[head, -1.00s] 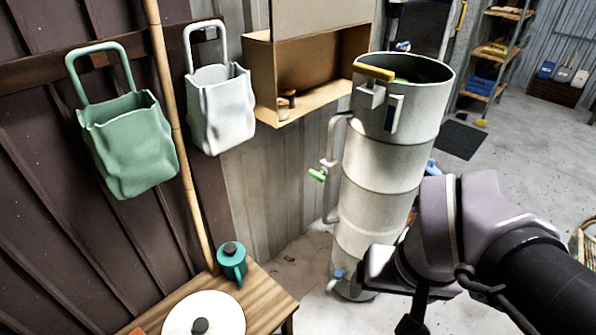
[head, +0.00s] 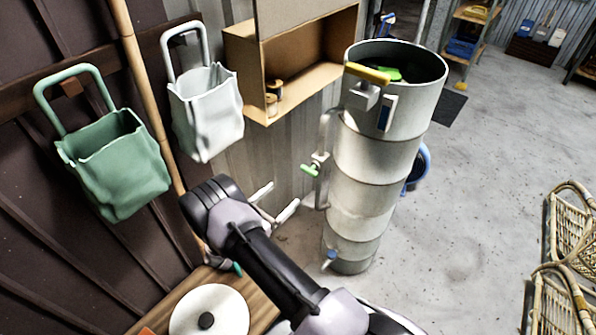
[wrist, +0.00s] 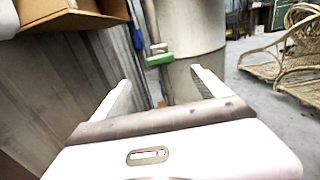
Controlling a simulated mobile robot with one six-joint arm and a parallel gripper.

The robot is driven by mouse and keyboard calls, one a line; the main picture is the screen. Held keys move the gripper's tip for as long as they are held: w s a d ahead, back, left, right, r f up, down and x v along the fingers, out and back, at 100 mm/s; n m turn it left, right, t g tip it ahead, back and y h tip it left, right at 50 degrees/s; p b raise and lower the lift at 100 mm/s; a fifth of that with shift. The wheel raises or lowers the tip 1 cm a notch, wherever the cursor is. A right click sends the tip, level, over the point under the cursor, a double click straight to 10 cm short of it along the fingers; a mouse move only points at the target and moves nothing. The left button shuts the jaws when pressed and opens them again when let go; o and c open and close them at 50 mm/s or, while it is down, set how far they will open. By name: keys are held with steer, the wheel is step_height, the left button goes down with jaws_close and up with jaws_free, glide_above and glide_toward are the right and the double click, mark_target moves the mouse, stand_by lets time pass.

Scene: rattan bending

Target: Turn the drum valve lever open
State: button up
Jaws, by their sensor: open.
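A tall pale grey drum (head: 380,180) stands upright by the wall. A green lever (head: 310,170) sits on the side pipe (head: 325,145) left of the drum. A yellow bar-shaped handle (head: 368,73) is near the rim, and a small blue handle (head: 330,258) is near the base. I cannot tell for certain which is the drum valve lever. My gripper (head: 280,200) is open and empty, left of and below the green lever in the head view. In the wrist view, the green lever (wrist: 160,60) shows between and beyond my fingertips (wrist: 160,80), apart from them.
A green bag (head: 115,165) and a white bag (head: 205,110) hang on the left wall. A cardboard-coloured open box (head: 310,60) is behind. A wooden table (head: 262,308) is below my arm. Rattan chairs (head: 570,240) stand at right; the floor (head: 470,200) between is clear.

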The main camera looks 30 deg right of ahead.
mark_target(308, 173)
steer(key=b+x, duration=0.2)
steer(key=x, duration=1.1)
steer(key=shift+w+d, duration=0.1)
steer(key=shift+d, duration=0.2)
